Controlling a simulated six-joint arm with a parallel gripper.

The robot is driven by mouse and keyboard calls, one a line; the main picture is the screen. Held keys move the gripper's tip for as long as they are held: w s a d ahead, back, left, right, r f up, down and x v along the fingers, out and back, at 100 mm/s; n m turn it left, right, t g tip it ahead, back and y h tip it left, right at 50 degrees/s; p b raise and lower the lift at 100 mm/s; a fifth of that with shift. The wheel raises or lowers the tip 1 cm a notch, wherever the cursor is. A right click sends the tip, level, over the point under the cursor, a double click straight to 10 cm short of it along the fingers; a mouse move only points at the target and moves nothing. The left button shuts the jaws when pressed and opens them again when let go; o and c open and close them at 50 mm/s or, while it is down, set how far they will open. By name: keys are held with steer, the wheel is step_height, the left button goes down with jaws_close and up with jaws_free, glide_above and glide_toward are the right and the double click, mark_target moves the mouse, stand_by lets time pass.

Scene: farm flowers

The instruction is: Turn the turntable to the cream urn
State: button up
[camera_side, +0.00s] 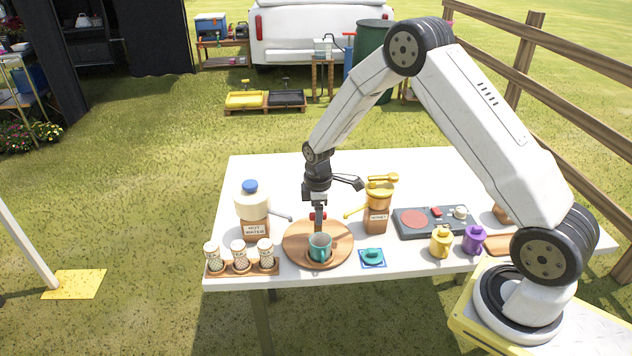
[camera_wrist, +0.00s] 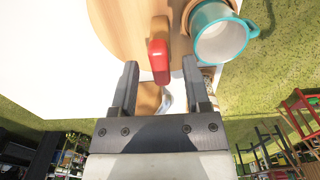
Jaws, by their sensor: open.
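The round wooden turntable (camera_side: 296,250) lies on the white table and fills the top of the wrist view (camera_wrist: 115,25). A teal cup (camera_side: 319,247) stands near its front; it also shows in the wrist view (camera_wrist: 222,30). A red handle (camera_wrist: 159,60) is on the turntable's far side. My gripper (camera_wrist: 161,75) is open and pointed down at the handle, with a finger to either side of it; contact cannot be told. The cream urn (camera_side: 252,208) with a blue lid stands left of the turntable on a wooden base labelled hot water.
A yellow honey pot (camera_side: 379,198) on a wooden stand is to the right. A rack of shakers (camera_side: 240,262) stands front left. A teal lid (camera_side: 373,254) lies on a blue mat right of the turntable. A burner plate (camera_side: 428,221) and yellow and purple jars (camera_side: 473,240) are farther right.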

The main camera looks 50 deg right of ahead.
steer(key=shift+f, duration=0.1)
jaws_close()
stand_by(1.5)
